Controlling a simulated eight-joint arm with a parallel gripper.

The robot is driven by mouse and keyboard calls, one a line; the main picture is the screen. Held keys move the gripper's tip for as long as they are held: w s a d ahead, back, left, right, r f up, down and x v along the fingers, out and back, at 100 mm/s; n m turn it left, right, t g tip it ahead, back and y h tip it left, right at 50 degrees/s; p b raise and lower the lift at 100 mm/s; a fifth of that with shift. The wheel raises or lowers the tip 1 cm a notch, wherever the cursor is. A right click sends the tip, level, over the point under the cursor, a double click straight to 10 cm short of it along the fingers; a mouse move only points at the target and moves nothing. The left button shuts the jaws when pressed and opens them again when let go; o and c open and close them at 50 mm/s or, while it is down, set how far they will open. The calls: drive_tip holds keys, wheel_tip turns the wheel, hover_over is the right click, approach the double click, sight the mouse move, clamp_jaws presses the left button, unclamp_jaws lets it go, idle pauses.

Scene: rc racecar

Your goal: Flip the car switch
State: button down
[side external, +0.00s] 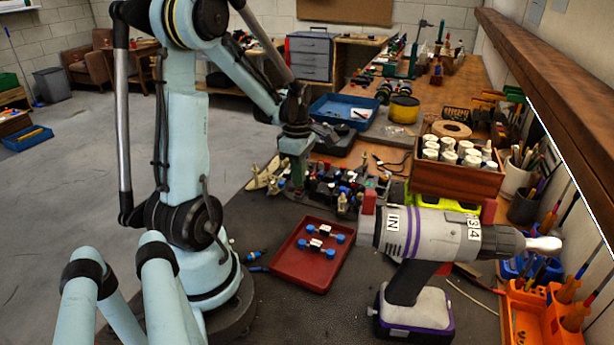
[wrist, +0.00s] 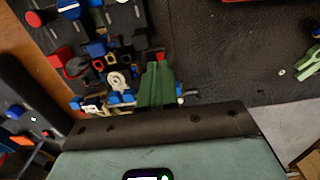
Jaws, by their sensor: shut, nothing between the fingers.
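The car (side external: 345,185) appears as a dark cluster of parts with red, blue and white pieces on the bench, right of my gripper (side external: 297,180) in the side view. In the wrist view, the dark car (wrist: 95,60) fills the upper left. There my gripper's green fingers (wrist: 157,70) are together and empty, close beside or over the car's edge. I cannot tell whether they touch it. I cannot make out the switch for certain; small red, blue and silver parts lie left of the fingertips. The fingers hide part of the car.
A red tray (side external: 283,276) with small blue-ended parts lies in front. A drill (side external: 425,250) stands at right, before a wooden box (side external: 455,181) of white bottles. A blue bin (side external: 343,105) is behind. Bare dark mat shows at upper right in the wrist view.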

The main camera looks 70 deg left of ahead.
sight(300, 191)
drive_tip(key=shift+f, duration=1.25)
drive_tip(key=shift+f, duration=0.1)
